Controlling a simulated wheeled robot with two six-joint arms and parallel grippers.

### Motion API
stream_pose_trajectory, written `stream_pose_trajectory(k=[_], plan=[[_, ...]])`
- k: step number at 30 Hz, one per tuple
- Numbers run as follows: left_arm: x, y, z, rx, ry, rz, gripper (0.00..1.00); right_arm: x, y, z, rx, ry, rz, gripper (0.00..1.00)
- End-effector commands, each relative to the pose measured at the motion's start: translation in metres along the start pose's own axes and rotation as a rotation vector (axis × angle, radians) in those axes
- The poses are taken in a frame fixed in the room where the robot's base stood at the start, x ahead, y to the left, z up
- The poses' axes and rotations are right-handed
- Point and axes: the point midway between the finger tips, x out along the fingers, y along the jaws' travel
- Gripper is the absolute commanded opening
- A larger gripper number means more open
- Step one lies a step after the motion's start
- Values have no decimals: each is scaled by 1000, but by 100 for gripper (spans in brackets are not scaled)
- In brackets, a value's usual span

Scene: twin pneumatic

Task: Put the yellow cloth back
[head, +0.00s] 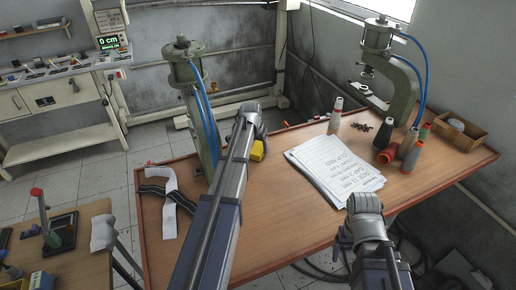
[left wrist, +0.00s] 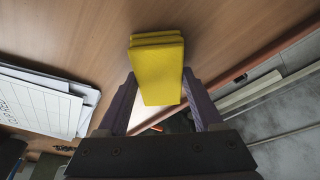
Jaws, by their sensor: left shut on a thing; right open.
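The yellow cloth (left wrist: 157,70) is a folded, layered block between the two fingers of my left gripper (left wrist: 160,95) in the left wrist view. The gripper is shut on it. In the head view the cloth (head: 258,150) shows just right of my left arm, near the table's back edge, partly hidden by the arm. I cannot tell whether it touches the table top. My left gripper (head: 252,128) is mostly hidden behind its own wrist there. My right gripper (head: 364,203) is over the front right of the table, empty, away from the cloth; its fingers are hardly visible.
The wooden table (head: 290,225) carries white paper sheets (head: 333,170), spools and bottles (head: 408,145), a wooden box (head: 460,132) and two green presses (head: 193,110), (head: 405,90). White and black strips (head: 168,200) lie at the left. The table's middle front is clear.

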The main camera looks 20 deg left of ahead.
Motion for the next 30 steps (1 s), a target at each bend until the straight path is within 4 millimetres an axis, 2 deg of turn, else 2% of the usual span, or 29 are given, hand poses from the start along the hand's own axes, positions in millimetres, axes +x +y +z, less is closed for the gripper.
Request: stream_pose_trajectory(k=[1, 2, 9, 22, 30], plan=[[4, 0, 1, 0, 0, 0, 23, 4, 0, 0, 0, 0, 0, 79], [2, 0, 0, 0, 0, 0, 71, 2, 0, 0, 0, 0, 0, 79], [1, 0, 0, 0, 0, 0, 98, 2, 0, 0, 0, 0, 0, 79], [-5, 0, -1, 0, 0, 0, 98, -5, 0, 0, 0, 0, 0, 79], [-33, 0, -2, 0, 0, 0, 98, -32, 3, 2, 0, 0, 0, 79]])
